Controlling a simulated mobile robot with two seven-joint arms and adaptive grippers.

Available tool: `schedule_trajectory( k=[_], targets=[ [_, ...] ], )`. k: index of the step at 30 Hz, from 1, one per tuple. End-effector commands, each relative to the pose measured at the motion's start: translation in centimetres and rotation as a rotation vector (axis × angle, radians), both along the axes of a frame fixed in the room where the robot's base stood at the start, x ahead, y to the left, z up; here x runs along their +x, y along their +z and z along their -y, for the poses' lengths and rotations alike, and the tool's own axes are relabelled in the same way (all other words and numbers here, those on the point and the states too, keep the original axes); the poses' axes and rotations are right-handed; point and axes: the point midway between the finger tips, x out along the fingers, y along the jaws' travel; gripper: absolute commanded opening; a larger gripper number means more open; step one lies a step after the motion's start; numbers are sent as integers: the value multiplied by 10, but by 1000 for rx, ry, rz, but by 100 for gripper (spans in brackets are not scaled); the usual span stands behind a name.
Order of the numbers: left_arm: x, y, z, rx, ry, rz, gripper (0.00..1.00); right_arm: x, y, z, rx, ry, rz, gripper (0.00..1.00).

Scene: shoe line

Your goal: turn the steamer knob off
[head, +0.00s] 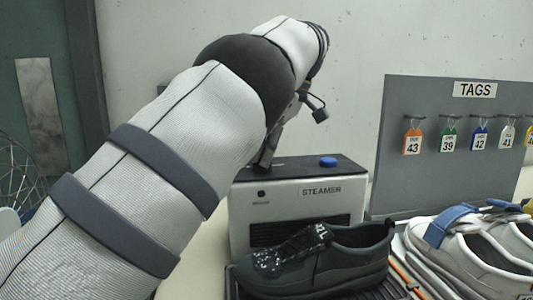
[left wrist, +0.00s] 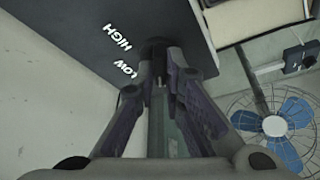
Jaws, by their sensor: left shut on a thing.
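The steamer (head: 290,205) is a white box with a dark top and a STEAMER label, in the middle of the head view. My left gripper (head: 268,152) reaches down to the left part of its top, mostly hidden behind my arm. In the left wrist view the steamer's dark top (left wrist: 85,25) carries the words HIGH and LOW. There my left gripper (left wrist: 160,72) is shut on the dark knob (left wrist: 157,43), its fingers on either side of it. The knob's pointer and setting cannot be made out. My right gripper is in neither view.
A blue button (head: 328,162) sits on the steamer's top, right of my gripper. A dark shoe (head: 320,265) stands in front, pale shoes (head: 475,250) at right. A grey TAGS board (head: 430,160) stands behind. A fan (left wrist: 275,125) shows in the left wrist view.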

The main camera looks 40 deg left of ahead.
Motion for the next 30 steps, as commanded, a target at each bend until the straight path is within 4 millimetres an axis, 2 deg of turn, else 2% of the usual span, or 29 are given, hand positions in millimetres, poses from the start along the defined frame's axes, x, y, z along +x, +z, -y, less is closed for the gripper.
schedule_trajectory(
  k=[1, 17, 18, 20, 30],
  targets=[
    [0, -5, 0, -6, 10, -10, 0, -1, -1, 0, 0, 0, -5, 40],
    [-1, -5, 1, -8, 35, -10, 0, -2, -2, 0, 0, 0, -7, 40],
    [-1, -5, 1, -9, 35, -10, 14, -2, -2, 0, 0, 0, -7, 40],
    [-1, -5, 1, -8, 33, -10, 28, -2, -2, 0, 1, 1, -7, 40],
    [0, -2, 1, -5, 31, -5, 30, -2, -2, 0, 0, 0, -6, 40]
  ],
)
